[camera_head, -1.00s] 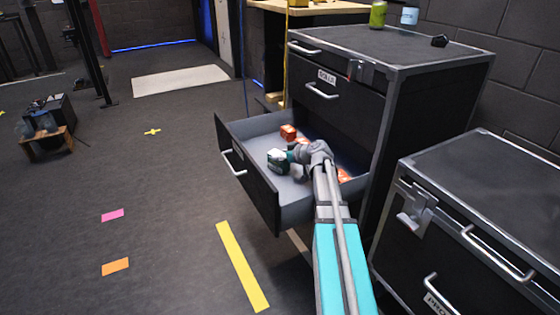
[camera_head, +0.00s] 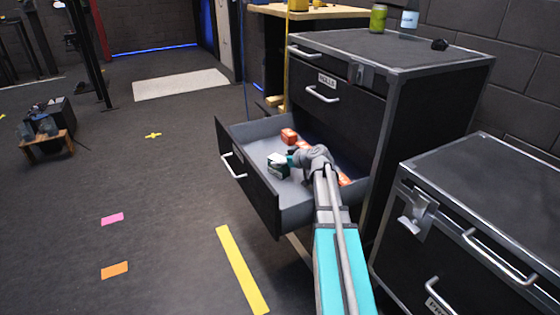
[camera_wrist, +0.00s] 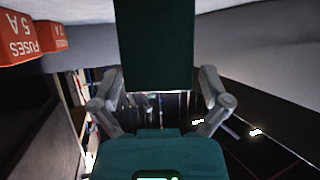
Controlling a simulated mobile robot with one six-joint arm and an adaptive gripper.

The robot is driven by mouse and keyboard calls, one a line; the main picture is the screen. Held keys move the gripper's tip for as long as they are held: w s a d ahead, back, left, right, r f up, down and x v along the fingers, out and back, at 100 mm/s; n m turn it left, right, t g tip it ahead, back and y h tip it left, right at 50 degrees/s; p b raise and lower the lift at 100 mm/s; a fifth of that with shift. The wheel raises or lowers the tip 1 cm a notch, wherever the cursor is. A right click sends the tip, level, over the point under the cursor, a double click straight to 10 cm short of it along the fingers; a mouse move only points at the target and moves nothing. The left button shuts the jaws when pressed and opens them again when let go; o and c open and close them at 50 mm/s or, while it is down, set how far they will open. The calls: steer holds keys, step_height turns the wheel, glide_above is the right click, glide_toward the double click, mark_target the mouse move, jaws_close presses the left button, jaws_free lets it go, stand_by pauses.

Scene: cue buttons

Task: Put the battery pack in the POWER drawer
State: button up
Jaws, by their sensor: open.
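The battery pack (camera_head: 279,166), a dark green block with a pale top, is inside the pulled-out lower drawer (camera_head: 249,181), near its front left. In the wrist view the dark green block (camera_wrist: 155,40) lies just beyond my fingers. My gripper (camera_head: 289,159) is inside the drawer, right beside the pack. In the wrist view my gripper (camera_wrist: 160,78) has its two fingers spread, one near each side of the block. I cannot tell whether a finger still touches it. The open drawer's label is not in view.
Orange fuse boxes (camera_head: 289,135) lie in the drawer behind the pack and also show in the wrist view (camera_wrist: 18,38). The black cabinet (camera_head: 430,120) rises behind the drawer. A lower cabinet (camera_head: 490,190) stands at right.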

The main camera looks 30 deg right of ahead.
steer(key=shift+r, duration=0.2)
steer(key=p+v, duration=0.5)
steer(key=v, duration=0.7)
stand_by(1.5)
